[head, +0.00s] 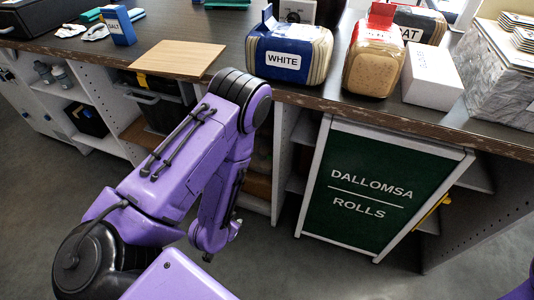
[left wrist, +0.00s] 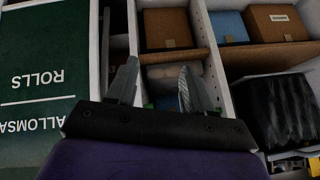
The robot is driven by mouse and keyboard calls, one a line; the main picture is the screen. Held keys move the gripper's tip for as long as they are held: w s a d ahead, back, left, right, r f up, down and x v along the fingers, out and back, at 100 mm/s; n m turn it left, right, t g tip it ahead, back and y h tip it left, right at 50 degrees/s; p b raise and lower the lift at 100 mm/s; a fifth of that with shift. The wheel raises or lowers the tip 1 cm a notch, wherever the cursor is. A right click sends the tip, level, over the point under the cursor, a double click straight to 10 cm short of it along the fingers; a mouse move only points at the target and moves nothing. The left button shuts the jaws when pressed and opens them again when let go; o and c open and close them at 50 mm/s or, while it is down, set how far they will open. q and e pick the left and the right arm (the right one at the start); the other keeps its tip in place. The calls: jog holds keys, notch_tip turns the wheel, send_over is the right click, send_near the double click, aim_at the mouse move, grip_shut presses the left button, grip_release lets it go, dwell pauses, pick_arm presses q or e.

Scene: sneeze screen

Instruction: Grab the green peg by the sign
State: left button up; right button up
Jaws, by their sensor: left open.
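The sign (head: 358,195) is a dark green board in a pale frame reading "DALLOMSA ROLLS", leaning against the counter front. It appears upside down at the left of the left wrist view (left wrist: 40,60). My left gripper (left wrist: 158,88) is open, with its two grey fingers apart in front of the shelves beside the sign. In the head view my purple left arm hides that gripper. My right gripper is out of view.
The wooden counter carries a cutting board (head: 179,59), a salt box (head: 118,25), a bread bag marked WHITE (head: 286,56), another bread bag (head: 375,60) and a white box (head: 431,76). Floor in front is clear.

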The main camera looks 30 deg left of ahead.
pick_arm(q)
jog(key=w+a+f+m+t+h+b, duration=0.1)
jog(key=w+m+t+b, duration=0.15)
jog(key=w+m, duration=0.3)
jog(key=w+a+m+t+b, duration=0.2)
jog(key=w+m+b, duration=0.15)
jog(key=w, duration=0.25)
jog(key=m+t+h+b, duration=0.1)
jog(key=m+t+b, duration=0.15)
jog(key=m, duration=0.45)
send_near(269, 158)
jog(key=x, duration=0.8)
jog(key=shift+w+f+b, duration=0.1)
jog(key=shift+b, duration=0.2)
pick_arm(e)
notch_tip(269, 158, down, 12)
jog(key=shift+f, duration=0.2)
pick_arm(q)
jog(key=shift+c, duration=0.3)
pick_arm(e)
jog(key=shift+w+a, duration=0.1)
pick_arm(q)
grip_shut()
